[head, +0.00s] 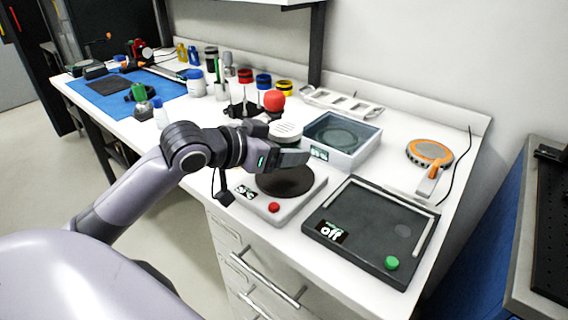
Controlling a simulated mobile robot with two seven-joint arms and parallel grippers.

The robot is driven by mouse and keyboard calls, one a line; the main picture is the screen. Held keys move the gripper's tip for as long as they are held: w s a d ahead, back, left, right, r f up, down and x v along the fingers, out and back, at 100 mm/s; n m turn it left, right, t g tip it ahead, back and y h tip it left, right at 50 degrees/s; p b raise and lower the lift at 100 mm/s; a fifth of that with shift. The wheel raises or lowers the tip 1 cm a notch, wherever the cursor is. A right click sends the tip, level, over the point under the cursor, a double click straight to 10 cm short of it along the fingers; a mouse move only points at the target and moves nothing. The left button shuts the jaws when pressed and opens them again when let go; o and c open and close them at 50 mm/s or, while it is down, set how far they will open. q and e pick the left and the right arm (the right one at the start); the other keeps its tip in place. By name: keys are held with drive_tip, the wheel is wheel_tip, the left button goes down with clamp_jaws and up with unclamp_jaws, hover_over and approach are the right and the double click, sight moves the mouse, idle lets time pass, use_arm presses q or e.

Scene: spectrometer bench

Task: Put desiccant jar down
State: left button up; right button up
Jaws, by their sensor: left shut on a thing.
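My left gripper (292,157) reaches in from the left and is shut. A jar with a white ridged lid (286,130) shows just behind its fingers; I take it to be the desiccant jar in its grasp. The jar's body is mostly hidden by the gripper, so its contents and its lower edge cannot be seen. The gripper is over the back part of a white device with a dark round plate (286,182), a small display and a red button. My right gripper is not in view.
A grey open-topped box (342,138) stands just right of the gripper. A dark flat panel (372,228) reading "off" lies at front right. A red ball (274,100) and several bottles are behind. An orange round tool (430,154) lies far right. Bare bench surrounds it.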

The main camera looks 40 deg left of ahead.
use_arm(q)
wheel_tip(320, 180, down, 3)
drive_tip(key=shift+f, duration=0.15)
drive_tip(key=shift+f, duration=0.2)
drive_tip(key=o, duration=1.1)
drive_tip(key=shift+r, duration=0.1)
